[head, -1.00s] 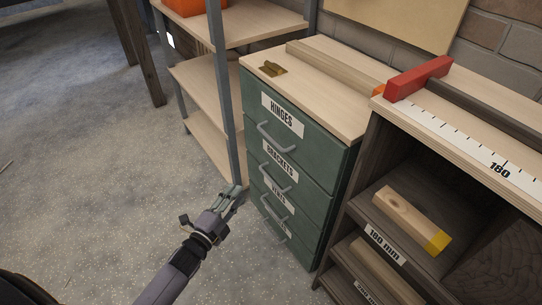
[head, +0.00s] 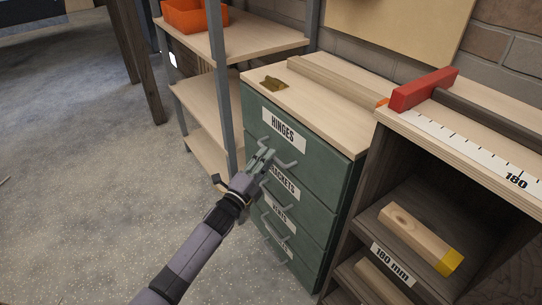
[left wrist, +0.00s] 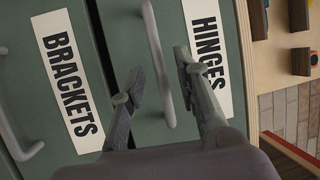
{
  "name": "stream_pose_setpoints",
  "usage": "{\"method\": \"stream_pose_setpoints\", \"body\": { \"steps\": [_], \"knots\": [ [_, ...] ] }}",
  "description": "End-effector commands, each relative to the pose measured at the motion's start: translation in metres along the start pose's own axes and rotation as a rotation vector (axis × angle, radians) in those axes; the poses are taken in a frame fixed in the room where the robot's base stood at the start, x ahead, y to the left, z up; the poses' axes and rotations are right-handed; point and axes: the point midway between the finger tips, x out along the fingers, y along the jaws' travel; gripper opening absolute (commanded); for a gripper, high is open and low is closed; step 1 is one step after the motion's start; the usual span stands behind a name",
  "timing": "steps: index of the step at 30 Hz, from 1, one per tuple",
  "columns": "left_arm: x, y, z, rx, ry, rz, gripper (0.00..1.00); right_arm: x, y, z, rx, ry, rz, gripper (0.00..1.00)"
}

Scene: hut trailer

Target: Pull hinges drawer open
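The green hinges drawer (head: 325,168) is the top drawer of the cabinet, flush with the front and shut, with a white HINGES label (head: 283,130). Its grey bar handle (head: 290,164) is partly hidden by my left gripper (head: 262,156). In the left wrist view, the handle (left wrist: 158,62) passes between the two parted fingers of the left gripper (left wrist: 158,72). The gripper is open, and I cannot tell whether either finger touches the handle. The HINGES label (left wrist: 207,50) shows there too, partly behind one finger. My right gripper is not in view.
The brackets drawer (left wrist: 110,20) lies just below, with its own handle (left wrist: 12,140). Brass hinges (head: 273,83) lie on the cabinet top. A metal-post shelf (head: 222,100) stands left, and a measuring bench (head: 450,140) stands right. The floor in front is clear.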

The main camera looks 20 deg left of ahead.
Motion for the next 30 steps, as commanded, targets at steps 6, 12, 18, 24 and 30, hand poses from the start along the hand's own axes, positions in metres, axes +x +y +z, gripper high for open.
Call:
{"method": "stream_pose_setpoints", "body": {
  "steps": [6,12,18,24,30],
  "knots": [
    [0.024,0.001,0.0,-0.001,-0.001,0.0,0.3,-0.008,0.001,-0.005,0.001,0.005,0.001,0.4],
    [0.028,0.001,0.0,-0.001,-0.001,0.001,0.3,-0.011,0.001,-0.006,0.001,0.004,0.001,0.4],
    [0.028,0.001,0.0,-0.001,-0.001,0.001,0.26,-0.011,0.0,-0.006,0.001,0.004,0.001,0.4],
    [0.028,0.001,0.0,-0.001,-0.001,0.001,0.13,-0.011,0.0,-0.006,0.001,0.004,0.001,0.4],
    [0.027,0.001,0.0,-0.001,-0.001,0.001,0.0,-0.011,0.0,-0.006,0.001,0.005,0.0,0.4]
  ]
}}
